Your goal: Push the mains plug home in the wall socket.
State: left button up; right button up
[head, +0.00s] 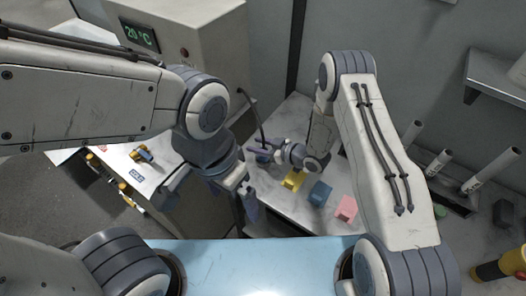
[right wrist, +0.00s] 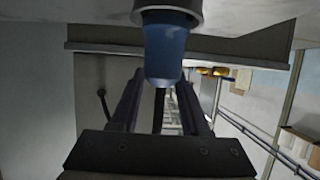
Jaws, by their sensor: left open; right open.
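I cannot make out the mains plug or the wall socket for certain in either view. A blue, rounded piece (right wrist: 165,50) hangs below a grey ring at the top of the right wrist view, in line with the gap between the fingers. I cannot tell whether it is the plug. My right gripper (right wrist: 160,100) is open, its two dark fingers apart with nothing clamped between them. In the head view the right gripper (head: 260,152) is over the back of the white bench, beside a dark cable (head: 255,112). My left gripper (head: 246,207) is open and empty, lower and nearer.
A yellow block (head: 293,180), a blue block (head: 320,193) and a pink block (head: 346,209) sit on the bench right of my grippers. A grey cabinet with a "20 °C" display (head: 139,37) stands behind. White tubes (head: 462,160) stand at right, below a wall shelf (head: 498,80).

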jog(key=shift+w+a+f, duration=0.15)
jog(key=shift+a, duration=0.1)
grip_shut()
jog(key=shift+d, duration=0.1)
